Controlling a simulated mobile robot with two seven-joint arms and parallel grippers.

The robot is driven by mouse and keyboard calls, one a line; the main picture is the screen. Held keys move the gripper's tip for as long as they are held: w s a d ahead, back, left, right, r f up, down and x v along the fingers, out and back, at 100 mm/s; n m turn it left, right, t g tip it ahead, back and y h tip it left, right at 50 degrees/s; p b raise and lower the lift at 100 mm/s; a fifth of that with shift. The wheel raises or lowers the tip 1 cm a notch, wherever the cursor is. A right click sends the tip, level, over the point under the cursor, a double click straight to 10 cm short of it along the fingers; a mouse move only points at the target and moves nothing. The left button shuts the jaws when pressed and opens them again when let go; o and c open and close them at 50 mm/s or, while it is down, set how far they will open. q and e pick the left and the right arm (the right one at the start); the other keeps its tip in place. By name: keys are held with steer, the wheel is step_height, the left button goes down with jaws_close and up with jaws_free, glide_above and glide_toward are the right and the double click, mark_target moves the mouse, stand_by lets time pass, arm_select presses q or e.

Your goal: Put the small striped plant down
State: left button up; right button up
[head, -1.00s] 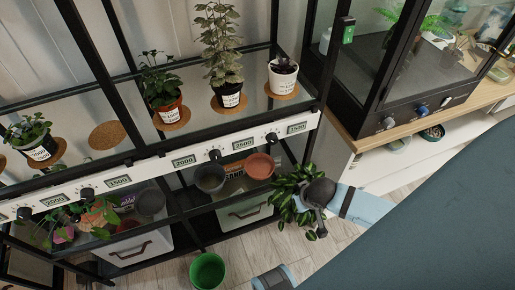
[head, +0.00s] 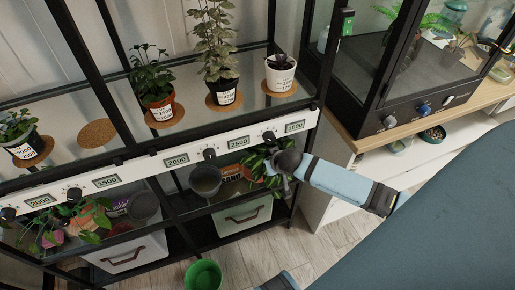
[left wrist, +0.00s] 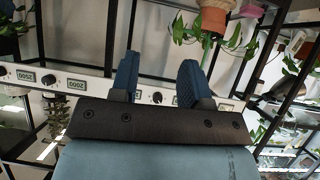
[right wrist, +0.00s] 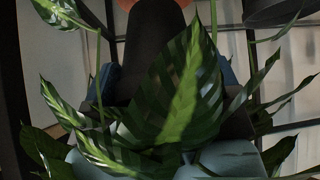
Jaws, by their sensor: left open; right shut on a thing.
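The small striped plant (head: 256,164) has dark green leaves with pale stripes. It is in my right gripper (head: 284,164), in front of the rack's lower right bay. In the right wrist view its leaves (right wrist: 185,95) fill the middle and hide most of the fingers; a dark rounded part between the blue fingers looks like its pot. An empty cork mat (head: 97,133) lies on the upper glass shelf, between two potted plants. My left gripper (left wrist: 158,68) is open and empty in its wrist view, facing the rack's display strip; the head view does not show its fingers.
Three potted plants stand on cork mats right of the empty one. A dark empty pot (head: 205,180) sits below the white display strip (head: 130,173). A green pot (head: 203,275) stands on the floor. Black rack posts divide the front. A glass cabinet (head: 425,75) stands right.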

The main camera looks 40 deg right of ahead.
mark_target(265, 154)
steer(key=w, duration=0.4)
steer(key=shift+w+d+f+b, duration=0.1)
steer(key=shift+d+f+b, duration=0.05)
steer(key=shift+f+b, duration=0.2)
steer(key=f, duration=0.3)
steer(key=shift+w+b, duration=0.3)
steer(key=shift+b, duration=0.05)
steer(key=shift+w+f, duration=0.1)
steer(key=shift+f, duration=0.25)
steer(key=shift+w+d+f+g, duration=0.1)
steer(key=shift+w+f+g, duration=0.2)
steer(key=shift+w+f, duration=0.25)
steer(key=w+g, duration=0.1)
steer(key=w+g+b, duration=0.1)
steer(key=shift+r+g, duration=0.15)
steer(key=shift+g, duration=0.25)
steer(key=shift+s+f, duration=0.2)
steer(key=shift+f, duration=0.6)
arm_select(q)
steer(key=shift+w+d+f+t, duration=0.1)
steer(key=shift+w+d+t, duration=0.05)
steer(key=shift+d+t, duration=0.2)
arm_select(e)
steer(key=shift+f, duration=0.1)
